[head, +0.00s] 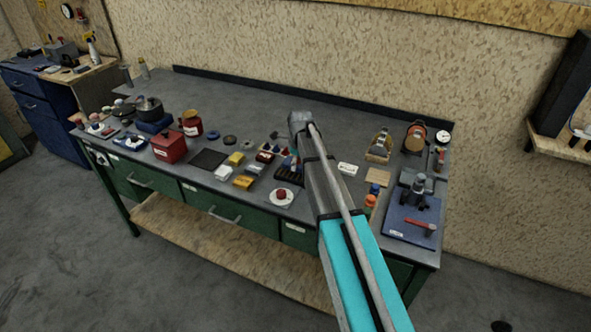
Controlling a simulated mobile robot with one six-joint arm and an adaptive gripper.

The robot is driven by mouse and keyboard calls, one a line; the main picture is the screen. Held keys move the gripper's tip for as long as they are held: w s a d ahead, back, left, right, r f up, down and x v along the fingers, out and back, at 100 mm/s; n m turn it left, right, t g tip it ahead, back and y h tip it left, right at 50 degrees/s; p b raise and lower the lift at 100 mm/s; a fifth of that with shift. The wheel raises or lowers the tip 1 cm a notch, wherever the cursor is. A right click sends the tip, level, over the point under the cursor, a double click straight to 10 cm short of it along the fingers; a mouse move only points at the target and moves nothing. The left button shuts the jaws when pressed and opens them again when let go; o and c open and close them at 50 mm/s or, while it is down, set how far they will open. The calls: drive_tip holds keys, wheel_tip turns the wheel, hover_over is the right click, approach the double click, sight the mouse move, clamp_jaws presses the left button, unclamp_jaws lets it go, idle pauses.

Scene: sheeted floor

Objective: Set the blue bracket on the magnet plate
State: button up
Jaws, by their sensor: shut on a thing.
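My arm reaches over the bench from the lower right, and its end hangs above the middle of the bench. My gripper (294,151) is mostly hidden behind my own arm link; only a sliver shows. It is shut on a small blue piece (287,162), which appears to be the blue bracket, partly covered by the arm. Whether the piece touches anything below cannot be told. A flat dark square plate (209,159) lies bare on the bench left of the gripper and looks like the magnet plate, though I cannot be sure.
A red box (169,147) stands to the left. A blue board (411,219) with tools lies right. The back of the bench is clear.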

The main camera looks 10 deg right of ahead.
sight(299, 166)
drive_tip(key=shift+f+b, duration=0.55)
drive_tip(key=shift+f, duration=0.35)
drive_tip(key=o, duration=1.1)
drive_tip(key=shift+o, duration=0.2)
drive_tip(key=shift+r, duration=0.1)
wheel_tip(299, 166, up, 12)
drive_tip(key=s+p, duration=0.1)
drive_tip(key=p, duration=1.1)
drive_tip(key=shift+s+d, duration=0.3)
drive_tip(key=shift+s, duration=0.05)
